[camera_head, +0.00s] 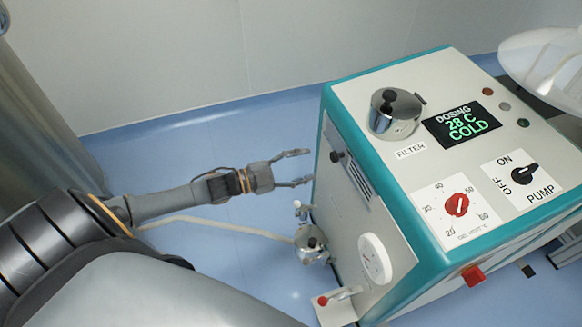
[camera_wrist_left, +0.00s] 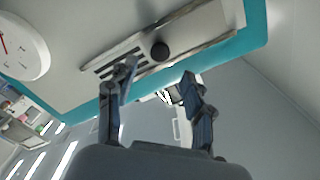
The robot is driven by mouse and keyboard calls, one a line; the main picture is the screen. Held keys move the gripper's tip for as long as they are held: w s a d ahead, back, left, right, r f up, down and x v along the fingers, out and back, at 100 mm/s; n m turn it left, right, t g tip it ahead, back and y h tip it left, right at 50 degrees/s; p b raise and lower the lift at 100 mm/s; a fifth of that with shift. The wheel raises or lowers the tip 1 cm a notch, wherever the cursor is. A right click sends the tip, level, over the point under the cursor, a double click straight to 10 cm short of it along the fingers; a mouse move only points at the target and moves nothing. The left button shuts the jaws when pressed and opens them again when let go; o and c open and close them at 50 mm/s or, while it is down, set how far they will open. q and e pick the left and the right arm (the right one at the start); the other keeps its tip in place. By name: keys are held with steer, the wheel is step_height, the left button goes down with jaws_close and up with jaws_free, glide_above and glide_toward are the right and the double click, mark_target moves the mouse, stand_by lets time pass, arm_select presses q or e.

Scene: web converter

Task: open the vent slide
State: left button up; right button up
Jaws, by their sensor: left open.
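The vent slide is a flat metal plate on the machine's left side panel, with a black knob (camera_head: 337,156) and dark slots (camera_head: 360,182) beside it. In the left wrist view the knob (camera_wrist_left: 160,51) sits on the plate, and several dark slots show to its left. My left gripper (camera_head: 303,167) is open and empty, its fingers pointing at the panel just left of the knob. In the left wrist view its two fingers (camera_wrist_left: 158,74) stand apart below the knob, one on each side of it. Contact with the knob cannot be told. My right gripper is not in view.
The teal and white machine (camera_head: 440,160) has a filter pot (camera_head: 394,112), red dial (camera_head: 456,204) and pump switch (camera_head: 524,173) on top. A pale hose crosses below my left arm.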

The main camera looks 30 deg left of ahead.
arm_select(q)
steer(key=v, duration=0.3)
steer(key=shift+s+a, duration=0.2)
stand_by(0.3)
steer(key=s+a+f+n+g+y+p, duration=0.1)
steer(key=a+f+n+y, duration=0.25)
steer(key=f, duration=0.45)
steer(key=s+a+f+n+y+p, duration=0.1)
steer(key=s+a+f+n+y, duration=0.2)
steer(key=f, duration=0.6)
steer(key=s+f+n+g+y, duration=0.4)
steer(key=s+f, duration=0.6)
steer(key=f, duration=0.5)
steer(key=s+d+f+n+g, duration=0.1)
steer(key=s+d+f+g, duration=0.1)
steer(key=s, duration=0.6)
steer(key=s+d+f+n+g+p, duration=0.1)
steer(key=s+d+f+g, duration=0.2)
steer(key=s, duration=0.6)
steer(key=s+d+f+n+g+p, duration=0.1)
steer(key=s+d+f+g, duration=0.2)
steer(key=s+d+f, duration=0.3)
steer(key=s+d, duration=0.1)
steer(key=s, duration=0.1)
steer(key=shift+s+f+n, duration=0.15)
steer(key=shift+s+n, duration=0.2)
